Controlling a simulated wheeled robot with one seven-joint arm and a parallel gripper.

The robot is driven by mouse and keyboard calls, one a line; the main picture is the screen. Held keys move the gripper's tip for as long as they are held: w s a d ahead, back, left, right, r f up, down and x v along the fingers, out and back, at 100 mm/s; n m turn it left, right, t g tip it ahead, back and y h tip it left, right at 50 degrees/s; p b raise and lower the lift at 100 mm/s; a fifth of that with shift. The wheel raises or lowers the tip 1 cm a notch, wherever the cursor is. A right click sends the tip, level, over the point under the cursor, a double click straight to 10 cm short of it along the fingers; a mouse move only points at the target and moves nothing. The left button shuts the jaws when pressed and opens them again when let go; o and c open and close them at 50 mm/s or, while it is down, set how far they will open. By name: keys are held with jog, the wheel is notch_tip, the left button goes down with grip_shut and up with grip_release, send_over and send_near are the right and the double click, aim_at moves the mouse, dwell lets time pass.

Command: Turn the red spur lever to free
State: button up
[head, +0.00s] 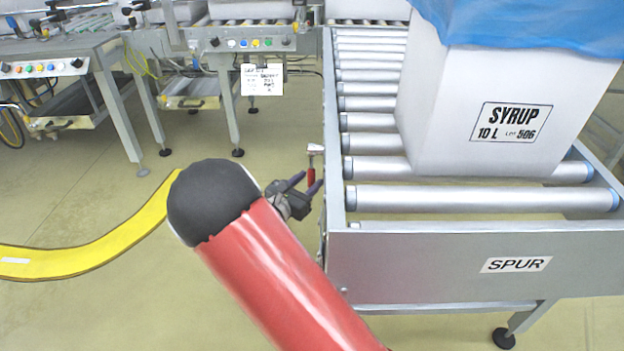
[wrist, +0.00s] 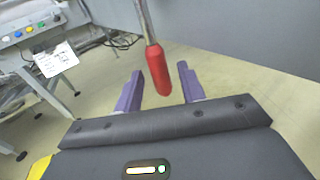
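The red spur lever (head: 311,176) hangs on the left side of the spur conveyor, its red grip pointing down from a metal pivot. In the wrist view the red grip (wrist: 157,72) hangs down on a thin metal shaft, just ahead of my gripper and in line with the gap between its fingers. My gripper (head: 303,183) is open beside the lever. In the wrist view its two purple fingers (wrist: 159,80) stand apart with nothing clamped. I cannot tell whether the tip of the grip is between the fingers or just beyond them.
The spur conveyor's side frame (head: 334,150) stands close to the right of my gripper. A white syrup box (head: 480,110) with a blue liner sits on its rollers. A yellow floor strip (head: 90,250) lies at left. Floor between the conveyors is open.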

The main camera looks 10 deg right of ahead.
jog(key=shift+x, duration=0.9)
grip_shut()
